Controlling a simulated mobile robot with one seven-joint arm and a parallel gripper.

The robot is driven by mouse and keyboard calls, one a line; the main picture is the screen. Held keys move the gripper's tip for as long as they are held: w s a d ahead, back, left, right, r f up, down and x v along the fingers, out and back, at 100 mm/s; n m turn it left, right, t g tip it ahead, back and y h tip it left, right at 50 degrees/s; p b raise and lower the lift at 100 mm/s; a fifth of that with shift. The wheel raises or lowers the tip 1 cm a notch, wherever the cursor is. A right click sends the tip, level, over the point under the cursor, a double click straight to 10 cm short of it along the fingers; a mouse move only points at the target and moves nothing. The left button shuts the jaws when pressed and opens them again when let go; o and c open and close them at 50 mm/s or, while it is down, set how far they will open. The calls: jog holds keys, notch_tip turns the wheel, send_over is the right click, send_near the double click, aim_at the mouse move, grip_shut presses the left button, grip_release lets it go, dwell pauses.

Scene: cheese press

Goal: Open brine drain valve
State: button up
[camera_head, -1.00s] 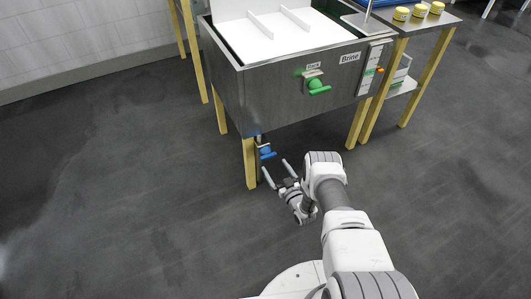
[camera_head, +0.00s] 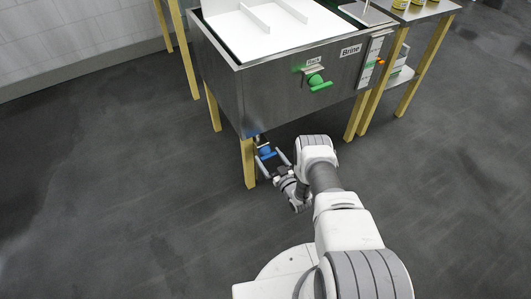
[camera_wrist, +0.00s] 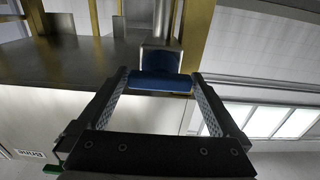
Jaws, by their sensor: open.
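The brine drain valve has a blue handle (camera_head: 266,153) and hangs under the steel brine tank (camera_head: 265,95), beside a yellow leg. In the wrist view the blue handle (camera_wrist: 162,84) shows below a grey metal valve body (camera_wrist: 160,57) and pipe. My gripper (camera_head: 271,161) is open under the tank edge, with one finger on each side of the handle. In the wrist view my gripper (camera_wrist: 160,78) frames the blue handle between its fingertips, with a small gap near each finger. Contact with the handle cannot be made out.
A green handle (camera_head: 318,83) labelled Rack juts from the tank front, above my gripper. A yellow leg (camera_head: 248,163) stands just left of the valve. A side table with yellow-lidded jars (camera_head: 400,4) stands at the right. The dark floor around is clear.

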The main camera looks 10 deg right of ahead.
jog(key=shift+w+a, duration=0.1)
jog(key=shift+w, duration=0.2)
jog(key=c, duration=1.1)
jog(key=shift+o, duration=0.2)
